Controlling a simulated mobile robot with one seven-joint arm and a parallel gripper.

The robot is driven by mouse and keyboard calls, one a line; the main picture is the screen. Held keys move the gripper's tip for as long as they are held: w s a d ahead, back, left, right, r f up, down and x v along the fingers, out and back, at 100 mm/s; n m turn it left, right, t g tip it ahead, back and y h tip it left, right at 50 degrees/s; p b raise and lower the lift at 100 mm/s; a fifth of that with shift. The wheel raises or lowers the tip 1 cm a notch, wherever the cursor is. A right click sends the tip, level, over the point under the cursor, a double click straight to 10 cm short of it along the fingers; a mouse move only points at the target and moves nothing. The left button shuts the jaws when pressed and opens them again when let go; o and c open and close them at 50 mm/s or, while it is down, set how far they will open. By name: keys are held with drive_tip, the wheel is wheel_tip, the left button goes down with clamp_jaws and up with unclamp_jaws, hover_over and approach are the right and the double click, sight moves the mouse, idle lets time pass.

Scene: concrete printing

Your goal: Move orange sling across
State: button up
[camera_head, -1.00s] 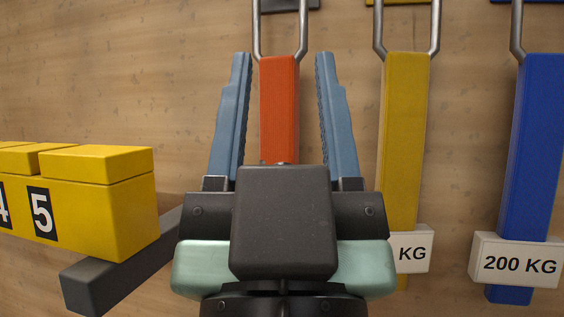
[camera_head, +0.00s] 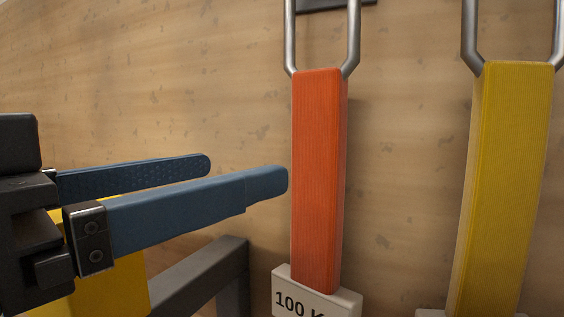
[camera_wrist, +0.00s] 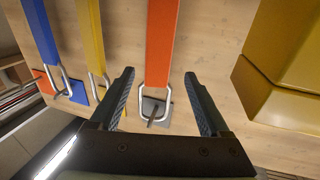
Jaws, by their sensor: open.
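The orange sling (camera_head: 318,180) hangs upright from a metal loop (camera_head: 357,40) on the wooden wall. A white block marked "100 K…" (camera_head: 300,300) is at its lower end, cut off by the frame. My gripper (camera_head: 249,172) is open and empty, left of the sling in the head view, its fingers pointing right. The nearer fingertip appears close to the sling's left edge. In the wrist view the orange sling (camera_wrist: 163,40) and its loop appear between the open fingers (camera_wrist: 159,73), seemingly beyond the tips. Whether anything touches cannot be told.
A yellow sling (camera_head: 505,190) hangs to the right. A yellow block (camera_head: 110,292) and a dark grey bar (camera_head: 205,280) are below my gripper. The wrist view also shows a blue sling (camera_wrist: 40,30) and large yellow blocks (camera_wrist: 280,80). Bare wall lies between the slings.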

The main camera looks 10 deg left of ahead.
sight(312, 155)
drive_tip(key=p+x, duration=0.5)
drive_tip(key=x, duration=0.5)
drive_tip(key=shift+w+d, duration=0.2)
drive_tip(key=shift+d, duration=0.1)
drive_tip(key=shift+x, duration=1)
drive_tip(key=shift+a+f, duration=0.1)
drive_tip(key=shift+f, duration=0.05)
clamp_jaws()
